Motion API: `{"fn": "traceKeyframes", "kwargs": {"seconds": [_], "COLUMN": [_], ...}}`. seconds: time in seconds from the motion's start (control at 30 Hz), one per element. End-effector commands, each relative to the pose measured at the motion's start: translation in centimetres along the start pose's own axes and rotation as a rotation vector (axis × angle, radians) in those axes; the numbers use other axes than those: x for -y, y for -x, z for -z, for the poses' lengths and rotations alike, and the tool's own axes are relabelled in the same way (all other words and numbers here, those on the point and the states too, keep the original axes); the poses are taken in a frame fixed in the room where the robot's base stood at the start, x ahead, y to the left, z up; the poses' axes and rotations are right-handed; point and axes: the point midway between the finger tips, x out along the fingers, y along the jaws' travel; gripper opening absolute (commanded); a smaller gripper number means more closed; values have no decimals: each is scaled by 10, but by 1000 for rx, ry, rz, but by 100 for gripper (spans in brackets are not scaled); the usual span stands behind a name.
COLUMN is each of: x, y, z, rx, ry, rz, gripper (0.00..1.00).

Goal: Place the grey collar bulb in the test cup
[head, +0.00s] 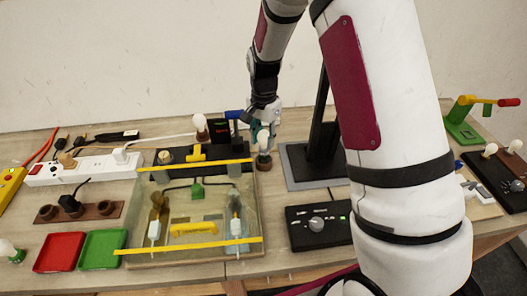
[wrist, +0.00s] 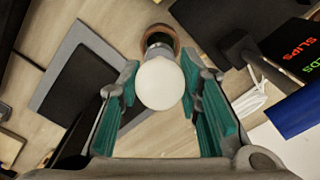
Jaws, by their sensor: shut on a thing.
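A round white bulb (wrist: 160,85) with a grey collar (wrist: 158,40) is between the teal fingers of my gripper (wrist: 159,72) in the wrist view. My gripper (head: 264,132) is shut on it. The collar end points down at a round brown cup (wrist: 166,33), whose rim shows around and behind the collar. I cannot tell whether the collar is inside the cup or just above it. In the head view the brown cup (head: 263,163) is directly below my fingers, which hide much of the bulb.
A glass-sided tank (head: 190,262) with yellow bars stands just left of the cup. A grey plate (head: 300,180) with a black post is to the right. Another white bulb (head: 200,122) stands behind left. A black dial box (head: 318,225) is in front right.

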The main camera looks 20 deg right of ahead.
Motion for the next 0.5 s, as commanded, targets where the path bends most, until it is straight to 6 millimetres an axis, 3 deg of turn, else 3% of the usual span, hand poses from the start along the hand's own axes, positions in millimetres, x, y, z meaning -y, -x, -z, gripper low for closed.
{"fn": "traceKeyframes", "kwargs": {"seconds": [0.5], "x": [0], "y": [-56], "z": [0], "rx": [0], "ry": [1], "rz": [0], "gripper": [3]}}
